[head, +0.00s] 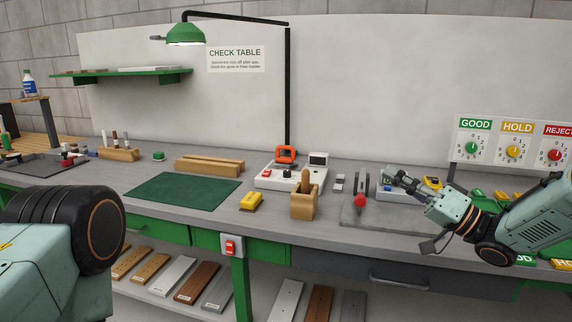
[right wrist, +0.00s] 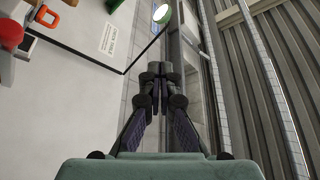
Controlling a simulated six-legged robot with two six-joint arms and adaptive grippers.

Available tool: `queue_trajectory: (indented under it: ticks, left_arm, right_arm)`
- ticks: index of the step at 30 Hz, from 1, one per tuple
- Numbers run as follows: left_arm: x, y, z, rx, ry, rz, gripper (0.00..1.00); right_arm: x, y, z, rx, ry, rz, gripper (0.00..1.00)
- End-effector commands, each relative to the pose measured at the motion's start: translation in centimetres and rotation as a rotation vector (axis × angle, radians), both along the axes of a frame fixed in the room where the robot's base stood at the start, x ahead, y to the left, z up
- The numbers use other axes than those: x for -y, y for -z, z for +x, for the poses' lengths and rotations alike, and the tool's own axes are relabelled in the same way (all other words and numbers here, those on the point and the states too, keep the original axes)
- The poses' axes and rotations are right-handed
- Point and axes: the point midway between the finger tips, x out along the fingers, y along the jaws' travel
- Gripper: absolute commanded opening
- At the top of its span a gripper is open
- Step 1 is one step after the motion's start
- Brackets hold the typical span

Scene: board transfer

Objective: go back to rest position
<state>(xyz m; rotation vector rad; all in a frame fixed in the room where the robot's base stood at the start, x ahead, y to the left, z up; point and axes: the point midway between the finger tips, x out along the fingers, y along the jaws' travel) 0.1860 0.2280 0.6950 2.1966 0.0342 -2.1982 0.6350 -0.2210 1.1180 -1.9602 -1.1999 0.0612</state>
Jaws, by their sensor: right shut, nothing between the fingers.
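My right gripper (head: 389,173) is held above the right part of the workbench, in front of the white back panel. Its fingers are shut with nothing between them. In the right wrist view the closed fingertips (right wrist: 156,72) point towards the wall area, clear of any object. A part of my left arm fills the lower left of the head view; its gripper is not in view.
A sorting panel (head: 505,141) stands at the right. A green lamp (head: 186,34) hangs above.

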Motion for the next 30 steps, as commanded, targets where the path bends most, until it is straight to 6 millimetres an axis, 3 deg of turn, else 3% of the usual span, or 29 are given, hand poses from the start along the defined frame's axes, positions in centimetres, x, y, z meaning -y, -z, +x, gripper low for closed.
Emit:
queue_trajectory:
  ticks: [6, 11, 14, 17, 23, 27, 30]
  left_arm:
    - [0.0, 0.0, 0.0, 0.000, 0.000, 0.000, 0.50]
    - [0.0, 0.0, 0.0, 0.000, 0.000, 0.000, 0.50]
    - [0.0, 0.0, 0.0, 0.000, 0.000, 0.000, 0.50]
    - [0.0, 0.0, 0.0, 0.000, 0.000, 0.000, 0.50]
    - [0.0, 0.1, 0.0, 0.000, 0.000, 0.000, 0.50]
    - [0.0, 0.1, 0.0, 0.000, 0.000, 0.000, 0.50]
    - [0.0, 0.1, 0.0, 0.000, 0.000, 0.000, 0.50]
  right_arm:
    - [0.8, 1.2, 1.7, 0.083, 0.147, -0.122, 0.00]
    - [1.8, 3.9, 2.8, 0.063, 0.307, -0.210, 0.00]
    - [2.0, 7.2, 3.0, 0.004, 0.412, -0.295, 0.00]
    - [2.0, 12.5, 2.1, -0.106, 0.509, -0.420, 0.00]
    - [1.4, 24.1, -3.9, -0.380, 0.576, -0.705, 0.00]
    - [1.0, 30.8, -10.2, -0.569, 0.545, -0.890, 0.00]
    - [0.8, 34.6, -15.6, -0.701, 0.497, -1.011, 0.00]
